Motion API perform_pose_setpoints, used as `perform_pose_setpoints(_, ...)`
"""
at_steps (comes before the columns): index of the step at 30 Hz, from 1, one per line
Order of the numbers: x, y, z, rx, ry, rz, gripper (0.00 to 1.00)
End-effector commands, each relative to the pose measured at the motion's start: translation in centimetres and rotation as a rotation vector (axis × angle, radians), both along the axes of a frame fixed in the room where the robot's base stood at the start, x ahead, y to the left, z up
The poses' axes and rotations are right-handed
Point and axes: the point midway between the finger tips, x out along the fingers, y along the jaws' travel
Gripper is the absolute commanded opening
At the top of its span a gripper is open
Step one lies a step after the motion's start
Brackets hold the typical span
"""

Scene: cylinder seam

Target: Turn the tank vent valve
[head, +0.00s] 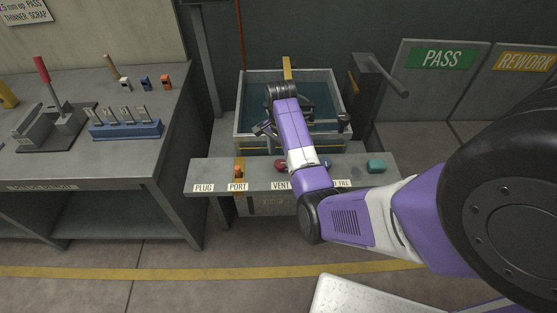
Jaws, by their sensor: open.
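The water tank (241,105) is an open grey-rimmed box of dark water behind a grey front shelf (215,175). A red knob (280,165) sits on the shelf above a partly covered label reading VENT; my arm's forearm is just right of it. My purple arm reaches over the shelf to the tank. My gripper (264,129) seems to show as dark parts beside the wrist, above the tank's front rim and behind the red knob, apart from it. It is open, and I see nothing in it. Much of it is hidden by my arm.
A blue knob (327,163) is partly hidden by my arm, near a FILL label. An orange plug (238,171) is at the PORT label, and a teal block (376,166) sits right. A workbench (100,172) stands left; a post with a lever (372,95) stands right.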

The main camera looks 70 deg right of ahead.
Motion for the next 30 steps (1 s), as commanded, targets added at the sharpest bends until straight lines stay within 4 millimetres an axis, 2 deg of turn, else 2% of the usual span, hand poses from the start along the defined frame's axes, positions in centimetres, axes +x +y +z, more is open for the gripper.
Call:
perform_pose_setpoints(3,-0.1,0.1,-1.8,0.002,0.001,0.0,0.61)
perform_pose_setpoints(9,0.0,0.0,-3.5,0.0,0.0,0.0,0.61)
perform_pose_setpoints(18,0.0,0.0,-3.7,-0.001,0.0,0.0,0.61)
perform_pose_setpoints(20,0.0,0.0,-3.7,-0.001,0.0,0.0,0.51)
perform_pose_setpoints(27,0.0,0.0,-3.7,-0.001,0.0,0.0,0.04)
perform_pose_setpoints(28,0.0,0.0,-3.7,-0.001,0.0,0.0,0.0)
perform_pose_setpoints(30,0.0,0.0,-3.7,-0.001,0.0,0.001,0.0)
